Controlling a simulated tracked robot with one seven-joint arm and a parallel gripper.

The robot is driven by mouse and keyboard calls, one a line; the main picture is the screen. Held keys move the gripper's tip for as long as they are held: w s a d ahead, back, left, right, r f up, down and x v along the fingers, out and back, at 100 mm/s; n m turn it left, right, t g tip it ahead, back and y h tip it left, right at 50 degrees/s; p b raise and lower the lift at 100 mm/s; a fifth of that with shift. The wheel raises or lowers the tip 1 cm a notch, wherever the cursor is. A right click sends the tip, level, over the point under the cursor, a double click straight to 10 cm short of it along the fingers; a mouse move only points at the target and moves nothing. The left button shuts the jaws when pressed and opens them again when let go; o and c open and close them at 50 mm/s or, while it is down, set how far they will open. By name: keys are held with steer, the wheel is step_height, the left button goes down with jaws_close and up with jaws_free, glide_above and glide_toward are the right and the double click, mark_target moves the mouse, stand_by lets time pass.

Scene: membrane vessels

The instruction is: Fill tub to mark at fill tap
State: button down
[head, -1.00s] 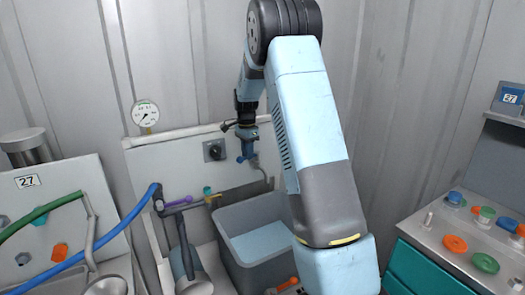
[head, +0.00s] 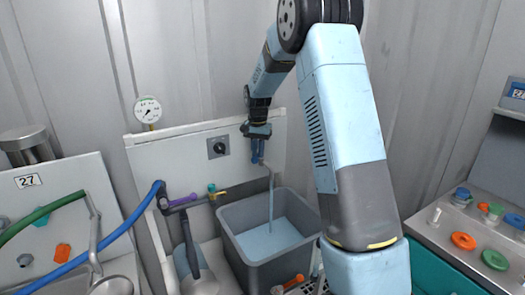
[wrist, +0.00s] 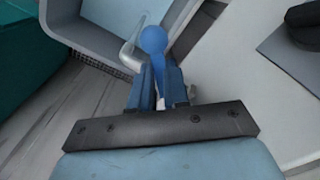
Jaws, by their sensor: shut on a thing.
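My gripper (head: 257,150) is at the fill tap on the white back panel, above the tub. In the wrist view my gripper (wrist: 160,88) is shut on the tap's blue handle (wrist: 154,40). The tap's grey spout (head: 271,178) points down over the tub, and a thin stream of water (head: 271,208) falls from it. The grey tub (head: 230,242) stands below and holds pale blue water (head: 268,240). The tub's rim also shows in the wrist view (wrist: 88,38). I cannot make out a fill mark.
A black knob (head: 217,148) and a round gauge (head: 148,110) are on the wall side. A blue hose (head: 110,240) and a sink panel lie left. A bench with coloured caps (head: 463,241) is right. An orange-handled item (head: 290,283) lies before the tub.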

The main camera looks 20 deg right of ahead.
steer(key=shift+s+a+f, duration=0.1)
steer(key=shift+s+a, duration=0.1)
steer(key=shift+a, duration=0.15)
steer(key=c, duration=1.4)
jaws_free()
steer(key=o, duration=0.3)
steer(key=shift+d, duration=0.25)
steer(key=shift+r, duration=0.65)
step_height(320, 180, up, 13)
steer(key=shift+f, duration=0.2)
